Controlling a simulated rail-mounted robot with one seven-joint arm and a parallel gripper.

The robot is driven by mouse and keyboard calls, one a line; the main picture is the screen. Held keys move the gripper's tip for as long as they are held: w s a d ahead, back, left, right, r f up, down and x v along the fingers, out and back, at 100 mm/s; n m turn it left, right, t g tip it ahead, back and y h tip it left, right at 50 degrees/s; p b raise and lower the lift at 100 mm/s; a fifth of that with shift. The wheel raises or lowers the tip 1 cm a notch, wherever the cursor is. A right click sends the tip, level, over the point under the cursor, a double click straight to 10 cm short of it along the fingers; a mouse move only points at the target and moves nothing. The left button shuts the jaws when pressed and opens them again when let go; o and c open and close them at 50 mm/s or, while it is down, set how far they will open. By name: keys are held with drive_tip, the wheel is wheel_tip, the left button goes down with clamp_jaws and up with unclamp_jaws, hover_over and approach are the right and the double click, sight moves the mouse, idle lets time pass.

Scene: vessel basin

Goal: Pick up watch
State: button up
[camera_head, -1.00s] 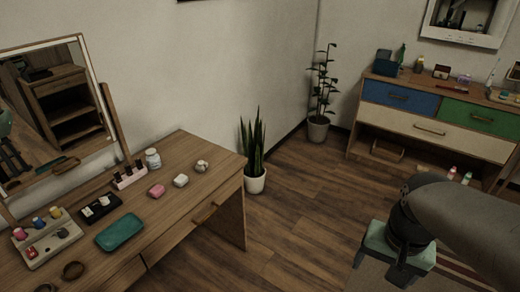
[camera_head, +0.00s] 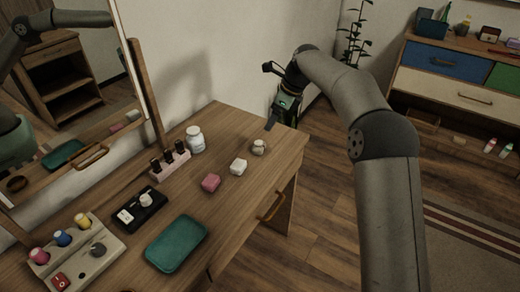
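I cannot pick out the watch for certain; no item on the dresser clearly shows a dial and strap. A small pale item with a greyish part (camera_head: 258,147) sits near the dresser's far right edge. A black flat case (camera_head: 140,208) with a small whitish item on it lies left of the middle. My gripper (camera_head: 276,112) is in the air beyond the dresser's far right corner, apart from every item on the top. It is small, dark and seen from the side, so its opening is unclear. I see nothing in it.
The wooden dresser (camera_head: 222,125) also holds a teal tray (camera_head: 176,243), a pink block (camera_head: 211,183), a white block (camera_head: 239,166), a white jar (camera_head: 195,139), a bottle rack (camera_head: 170,162) and a panel with coloured knobs (camera_head: 75,262). A mirror (camera_head: 75,95) stands behind.

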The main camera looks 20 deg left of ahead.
sight(259, 143)
drive_tip(key=x, duration=1.4)
drive_tip(key=shift+f+b, duration=0.1)
drive_tip(key=shift+b, duration=0.25)
drive_tip(key=shift+d, duration=0.1)
drive_tip(key=c, duration=1.1)
